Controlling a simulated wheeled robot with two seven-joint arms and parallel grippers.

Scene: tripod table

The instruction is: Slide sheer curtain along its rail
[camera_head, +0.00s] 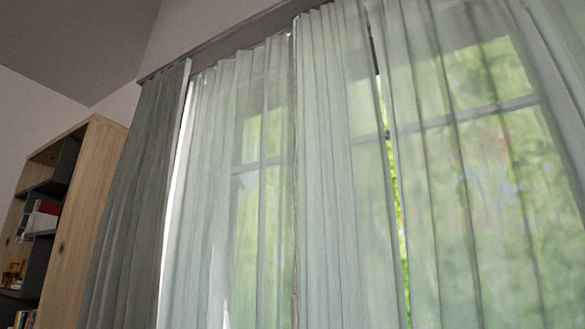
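Sheer curtains hang in pleated panels across a large window. One sheer panel (215,190) hangs on the left, another (345,190) in the middle, and a third (480,180) on the right. A narrow gap with bright green foliage shows between the middle and right panels. A darker grey curtain (135,200) hangs gathered at the far left end. The rail (235,33) runs along the top and rises toward the upper right. Neither gripper is in view.
A wooden bookcase (95,190) with dark shelves and books stands left of the grey curtain. Dark window bars (265,163) show through the sheer fabric. The wall and ceiling are bare. The floor is out of view.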

